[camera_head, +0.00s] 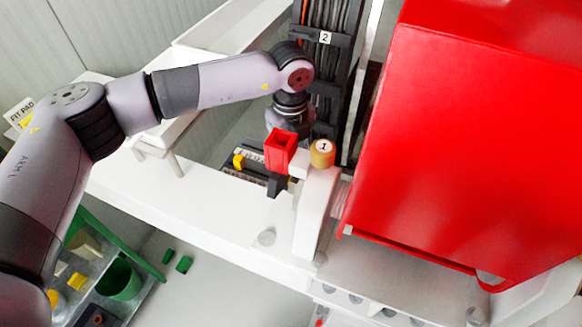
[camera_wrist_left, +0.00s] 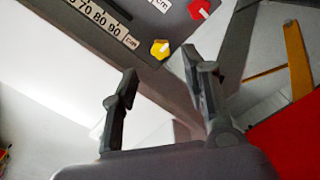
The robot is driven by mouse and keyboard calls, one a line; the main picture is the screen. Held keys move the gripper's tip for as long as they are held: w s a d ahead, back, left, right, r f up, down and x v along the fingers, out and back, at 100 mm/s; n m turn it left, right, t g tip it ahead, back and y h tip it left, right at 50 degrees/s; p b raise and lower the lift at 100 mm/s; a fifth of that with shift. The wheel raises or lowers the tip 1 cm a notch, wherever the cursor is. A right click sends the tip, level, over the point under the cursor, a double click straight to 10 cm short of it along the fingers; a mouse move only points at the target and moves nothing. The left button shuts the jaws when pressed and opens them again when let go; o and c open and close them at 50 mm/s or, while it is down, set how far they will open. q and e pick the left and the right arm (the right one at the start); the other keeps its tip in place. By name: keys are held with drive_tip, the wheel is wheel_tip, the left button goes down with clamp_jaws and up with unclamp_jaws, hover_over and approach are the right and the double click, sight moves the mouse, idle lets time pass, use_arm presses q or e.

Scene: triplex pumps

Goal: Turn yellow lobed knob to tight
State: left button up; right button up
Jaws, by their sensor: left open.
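The yellow lobed knob (camera_wrist_left: 159,49) with a pale pointer line sits near the edge of a dark grey panel (camera_wrist_left: 135,20) in the left wrist view. It also shows small in the head view (camera_head: 239,161), left of the red square part. My left gripper (camera_wrist_left: 160,70) is open. In the wrist view its two fingers stand apart on either side of the knob's direction, with nothing held between them; contact with the knob cannot be told. In the head view the left gripper (camera_head: 275,185) is mostly hidden behind the red square part. My right gripper is not in view.
A red square open-topped part (camera_head: 280,148) and a tan cap marked 1 (camera_head: 322,153) stand close to my left wrist. A large red housing (camera_head: 460,140) fills the right. A red knob (camera_wrist_left: 199,9) and a numbered scale (camera_wrist_left: 100,22) are on the panel.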

use_arm(q)
wheel_tip(320, 180, down, 6)
drive_tip(key=shift+r+p, duration=0.15)
drive_tip(key=shift+p, duration=0.65)
drive_tip(key=shift+f, duration=0.65)
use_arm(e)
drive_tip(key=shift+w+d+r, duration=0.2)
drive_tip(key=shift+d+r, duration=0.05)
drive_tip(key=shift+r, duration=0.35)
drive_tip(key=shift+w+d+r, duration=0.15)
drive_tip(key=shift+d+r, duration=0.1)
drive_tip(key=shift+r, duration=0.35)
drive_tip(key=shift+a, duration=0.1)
use_arm(q)
drive_tip(key=c, duration=0.8)
clamp_jaws()
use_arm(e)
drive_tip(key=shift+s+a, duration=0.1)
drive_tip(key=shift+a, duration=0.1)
